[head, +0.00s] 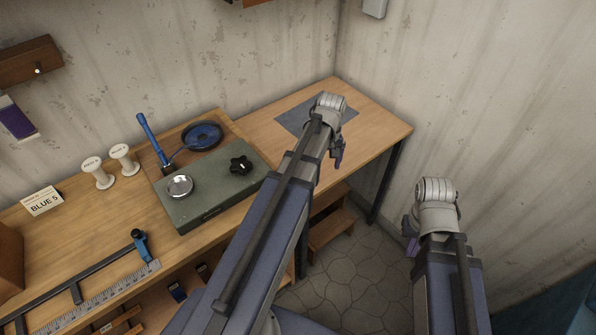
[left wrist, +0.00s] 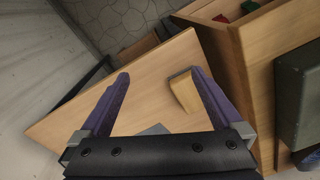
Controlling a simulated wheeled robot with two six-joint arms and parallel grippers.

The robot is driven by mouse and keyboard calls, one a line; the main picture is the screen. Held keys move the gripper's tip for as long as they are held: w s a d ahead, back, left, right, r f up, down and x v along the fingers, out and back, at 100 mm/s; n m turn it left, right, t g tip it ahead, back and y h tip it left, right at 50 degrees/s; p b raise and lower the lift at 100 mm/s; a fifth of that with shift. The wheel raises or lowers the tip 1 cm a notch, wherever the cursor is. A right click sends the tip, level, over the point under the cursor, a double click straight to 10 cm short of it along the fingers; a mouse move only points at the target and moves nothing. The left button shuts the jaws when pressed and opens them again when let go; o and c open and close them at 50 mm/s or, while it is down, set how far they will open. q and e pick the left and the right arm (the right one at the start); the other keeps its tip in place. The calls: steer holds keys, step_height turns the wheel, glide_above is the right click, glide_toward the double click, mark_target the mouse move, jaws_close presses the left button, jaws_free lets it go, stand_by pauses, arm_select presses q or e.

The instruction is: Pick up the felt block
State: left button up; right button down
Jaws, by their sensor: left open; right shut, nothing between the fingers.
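A small tan block with a thin grey layer along one edge, which looks like the felt block (left wrist: 184,92), stands on the wooden bench top in the left wrist view. My left gripper (left wrist: 161,76) is open, its two purple fingers spread apart. The block shows between them, close beside the right-hand finger; I cannot tell whether they touch. In the head view my left gripper (head: 338,152) hangs near the bench's right part, and the block is not visible there. My right gripper (head: 411,242) is shut and empty, low at the right and partly hidden by its arm.
A grey mat (head: 290,119) lies on the bench's right end. Left of my left arm is a grey-green box (head: 218,205) with a metal dish (head: 179,185) and black knob (head: 241,165). A blue round pan (head: 202,136) and white spools (head: 98,172) stand behind. A ruler (head: 105,296) lies at the front.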

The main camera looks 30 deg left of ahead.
arm_select(q)
steer(key=a+n, duration=0.1)
steer(key=a, duration=0.2)
steer(key=w+a+f+n, duration=0.1)
steer(key=a+n, duration=0.1)
steer(key=a, duration=0.2)
steer(key=w+a+n+b, duration=0.1)
steer(key=a+n, duration=0.1)
steer(key=a, duration=0.2)
steer(key=shift+w+a+f, duration=0.15)
steer(key=shift+w+f, duration=0.05)
steer(key=shift+w, duration=0.05)
steer(key=shift+f+b, duration=1.3)
steer(key=shift+f, duration=0.05)
steer(key=f+b, duration=0.5)
steer(key=shift+s+d+f, duration=0.15)
steer(key=shift+d, duration=0.25)
steer(key=shift+c, duration=0.4)
steer(key=c, duration=1.4)
